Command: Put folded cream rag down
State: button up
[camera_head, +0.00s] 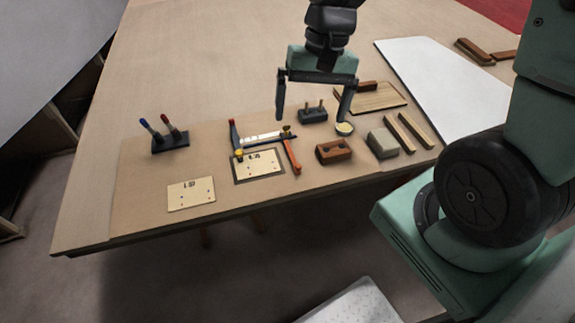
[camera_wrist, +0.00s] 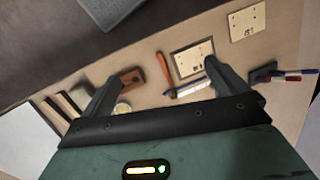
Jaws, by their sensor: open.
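My gripper (camera_head: 311,112) is open above the middle of the workbench, its two fingers wide apart. In the wrist view, nothing is held between the fingers of my gripper (camera_wrist: 160,76). A squarish grey-cream block (camera_head: 382,143) lies on the bench to the right of the gripper, beside two wooden strips. It may be the folded cream rag, but I cannot tell cloth from block. In the wrist view the left finger hides part of that area. No other clear folded rag shows.
A brown wooden block (camera_head: 334,151), a small round cream-filled dish (camera_head: 344,128) and a dark peg block (camera_head: 313,114) stand near the gripper. The left rear bench is bare.

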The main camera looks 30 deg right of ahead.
jog(key=s+a+r+n+t+h, duration=0.1)
jog(key=s+a+r+n, duration=0.2)
jog(key=s+a+n, duration=0.9)
jog(key=shift+s+a+h, duration=0.4)
jog(key=shift+o, duration=0.2)
jog(key=shift+r, duration=0.15)
